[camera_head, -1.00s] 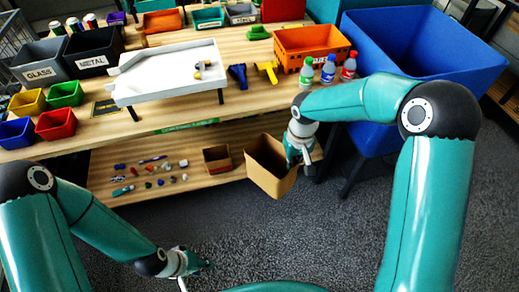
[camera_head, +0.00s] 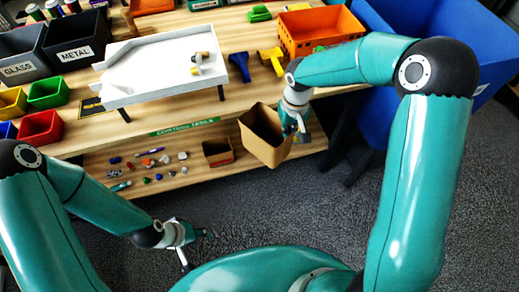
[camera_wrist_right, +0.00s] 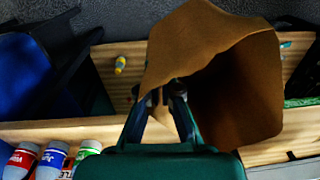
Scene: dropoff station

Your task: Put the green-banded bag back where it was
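A brown bag (camera_head: 265,140) hangs in front of the table's right part, open side up, above the lower shelf's front edge. My right gripper (camera_head: 296,130) is shut on its right wall. In the right wrist view the two fingers (camera_wrist_right: 168,100) pinch the wall of the brown bag (camera_wrist_right: 215,60), whose dark inside shows at the right. I see no green band on the visible faces; other faces are hidden. My left gripper (camera_head: 194,246) is open and empty, low over the grey carpet.
The tabletop (camera_head: 140,121) holds a white tray (camera_head: 170,65), an orange crate (camera_head: 318,28), bins and tools. The lower shelf (camera_head: 190,178) holds small loose items and a small brown box (camera_head: 217,152). A blue bin (camera_head: 487,88) stands at right. Bottles (camera_wrist_right: 52,158) show in the wrist view.

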